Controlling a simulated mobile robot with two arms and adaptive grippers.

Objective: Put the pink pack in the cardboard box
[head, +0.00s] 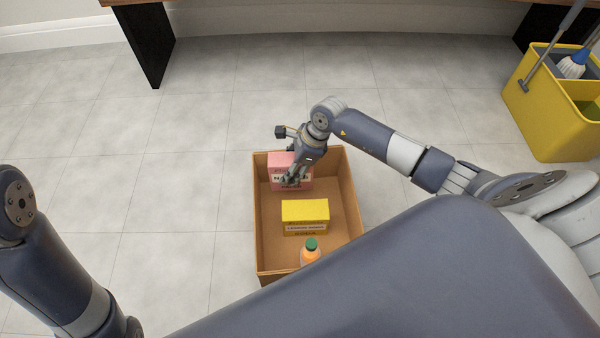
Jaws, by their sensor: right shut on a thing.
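The open cardboard box (350,197) stands on the tiled floor in front of me. The pink pack (281,164) is at the far left end of the box, within its outline. My right gripper (291,182) reaches over the box from the right and is shut on the pink pack, hiding part of its front. I cannot tell whether the pack touches the box floor. My left arm shows at the left edge, but its gripper is out of view.
A yellow pack (305,212) and an orange bottle with a green cap (311,251) are in the nearer part of the box. A yellow mop bucket (545,115) stands at the right. A table with dark legs (148,45) is at the back. The floor left of the box is clear.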

